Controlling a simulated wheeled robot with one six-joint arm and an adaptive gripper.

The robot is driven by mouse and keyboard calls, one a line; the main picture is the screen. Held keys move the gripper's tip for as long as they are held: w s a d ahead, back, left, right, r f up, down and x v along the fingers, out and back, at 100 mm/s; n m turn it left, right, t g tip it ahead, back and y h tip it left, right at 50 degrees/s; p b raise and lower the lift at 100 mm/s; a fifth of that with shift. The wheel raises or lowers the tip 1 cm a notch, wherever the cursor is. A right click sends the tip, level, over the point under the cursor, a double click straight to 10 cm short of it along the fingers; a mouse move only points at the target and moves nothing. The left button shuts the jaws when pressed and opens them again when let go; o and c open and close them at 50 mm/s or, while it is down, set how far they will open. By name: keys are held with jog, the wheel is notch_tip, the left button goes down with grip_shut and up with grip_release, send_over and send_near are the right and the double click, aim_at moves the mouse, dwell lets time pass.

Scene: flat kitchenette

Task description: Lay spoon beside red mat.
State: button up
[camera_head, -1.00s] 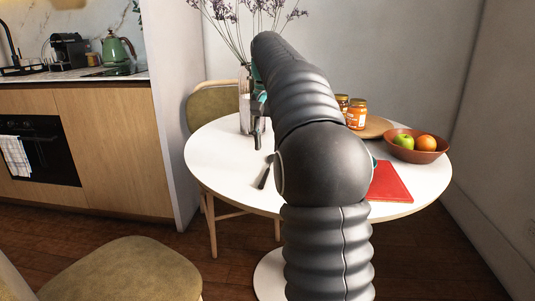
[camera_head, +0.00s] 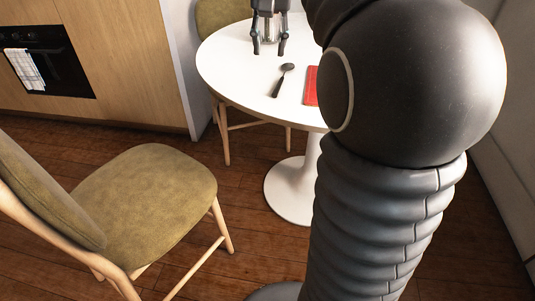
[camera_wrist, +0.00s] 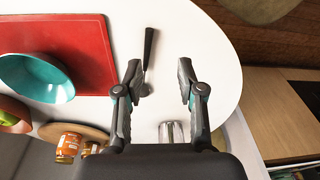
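The spoon (camera_head: 276,88) lies flat on the white round table, dark-handled, with its bowl end away from the table's near edge. The red mat (camera_head: 311,92) lies to its right, with a strip of bare table between; my arm hides most of it. The wrist view shows more of the mat (camera_wrist: 85,35) and the spoon (camera_wrist: 149,48) apart from it, its bowl end partly behind a finger. My gripper (camera_head: 269,53) is open and empty above the table, beyond the spoon. In the wrist view its fingers (camera_wrist: 160,68) are spread, the spoon near the left one.
A teal-lined bowl (camera_wrist: 35,78) overlaps the mat in the wrist view. Jars (camera_wrist: 69,146) and a wooden board (camera_wrist: 55,131) are beside it. A glass vase (camera_wrist: 171,131) stands near the gripper. A chair (camera_head: 148,190) stands in front of the table. The tabletop left of the spoon is clear.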

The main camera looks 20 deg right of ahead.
jog(key=s+a+f+n+t, duration=0.2)
jog(key=s+a+f, duration=0.3)
jog(key=s+f, duration=0.4)
jog(key=s+a+f+n+t, duration=0.2)
jog(key=s+a+f, duration=0.3)
jog(key=s+f, duration=0.4)
jog(key=s+n, duration=0.1)
jog(key=s, duration=0.2)
jog(key=shift+s+f, duration=0.2)
